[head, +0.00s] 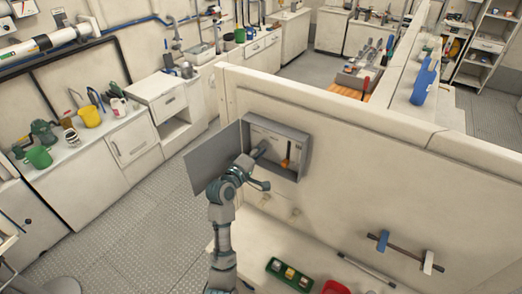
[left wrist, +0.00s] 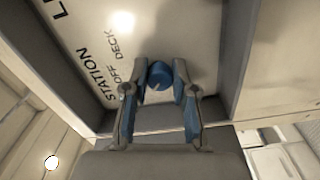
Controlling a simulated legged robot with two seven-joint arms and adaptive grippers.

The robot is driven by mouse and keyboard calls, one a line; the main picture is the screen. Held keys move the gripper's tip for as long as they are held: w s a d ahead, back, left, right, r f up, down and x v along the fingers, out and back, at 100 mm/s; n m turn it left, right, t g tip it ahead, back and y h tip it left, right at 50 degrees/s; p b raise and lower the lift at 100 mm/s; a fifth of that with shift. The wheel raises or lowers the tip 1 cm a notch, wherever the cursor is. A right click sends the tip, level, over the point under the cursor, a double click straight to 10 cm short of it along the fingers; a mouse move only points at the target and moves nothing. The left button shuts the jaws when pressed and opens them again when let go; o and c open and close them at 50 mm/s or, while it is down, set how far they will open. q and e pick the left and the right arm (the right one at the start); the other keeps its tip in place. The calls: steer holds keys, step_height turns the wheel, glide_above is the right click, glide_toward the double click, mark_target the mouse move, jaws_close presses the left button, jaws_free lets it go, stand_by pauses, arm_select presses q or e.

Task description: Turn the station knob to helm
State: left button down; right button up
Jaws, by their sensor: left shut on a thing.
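The station knob (left wrist: 159,71) is a small blue round knob on a pale panel, seen in the left wrist view. The lettering STATION, OFF and DECK stands beside it; no HELM label shows. My left gripper (left wrist: 160,88) has a finger on each side of the knob and is shut on it. In the head view my left gripper (head: 262,153) reaches into an open grey wall box (head: 303,155) and hides the knob. I cannot tell which label the knob points to. My right gripper is not in view.
The box's grey door (head: 213,160) hangs open to the left, close beside my left arm. An orange-brown lever (head: 287,158) sits inside the box to the right of the gripper. A shelf below holds a green tray (head: 289,275) and a red object (head: 335,287).

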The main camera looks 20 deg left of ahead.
arm_select(q)
steer(key=c, duration=0.9)
jaws_free()
steer(key=shift+a+f, duration=0.1)
steer(key=shift+c, duration=0.2)
steer(key=shift+s, duration=0.1)
steer(key=s+a, duration=0.1)
steer(key=s, duration=1)
steer(key=shift+s+a, duration=0.2)
steer(key=shift+a, duration=0.15)
steer(key=shift+f, duration=0.1)
